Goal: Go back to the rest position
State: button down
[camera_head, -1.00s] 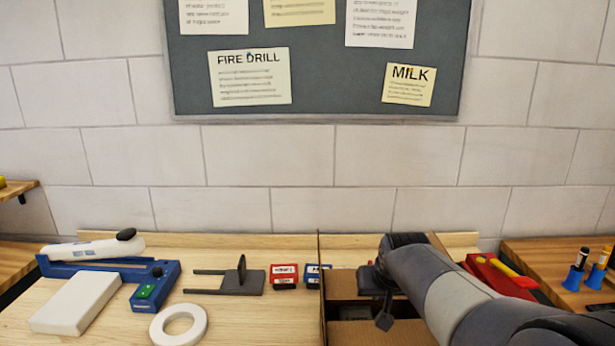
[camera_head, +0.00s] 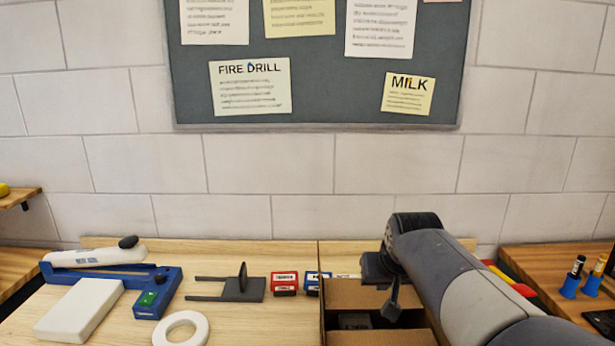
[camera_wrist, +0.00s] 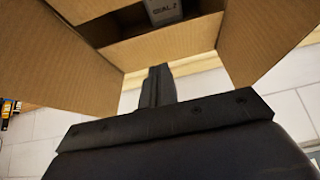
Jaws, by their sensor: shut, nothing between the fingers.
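My gripper (camera_head: 392,301) is above the open cardboard box (camera_head: 372,338) on the bench in the head view, on the end of my grey arm. In the wrist view my gripper (camera_wrist: 158,84) has its fingers together with nothing between them. The wrist view also shows the box (camera_wrist: 262,45) with its flaps spread. A grey item marked "DIAL 2" (camera_wrist: 164,10) lies inside the box. A dark shape in the box also shows in the head view (camera_head: 355,321).
Left of the box are red (camera_head: 284,283) and blue (camera_head: 312,285) small boxes, a dark forked stand (camera_head: 240,287), a white ring (camera_head: 181,329), a white block (camera_head: 79,310) and a blue sealer (camera_head: 157,292). Blue holders (camera_head: 569,285) stand right. A wall board (camera_head: 320,120) hangs behind.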

send_near(374, 306)
jog(key=b+x, duration=0.1)
jog(key=x, duration=0.1)
jog(key=b+x, duration=0.1)
jog(key=x, duration=0.1)
jog(key=b+x, duration=0.2)
jog(key=shift+s+f, duration=0.2)
jog(key=shift+f, duration=0.4)
jog(key=shift+w+r+p, duration=0.1)
jog(key=shift+r+p, duration=0.75)
jog(key=shift+p, duration=0.1)
jog(key=r+p, duration=0.1)
jog(key=w+r+p, duration=0.1)
jog(key=p, duration=0.1)
jog(key=r+g+p, duration=0.1)
jog(key=p, duration=0.1)
jog(key=shift+w, duration=0.3)
jog(key=r, duration=0.3)
jog(key=shift+w+b, duration=0.4)
jog(key=shift+b+v, duration=0.35)
jog(key=shift+v, duration=2.5)
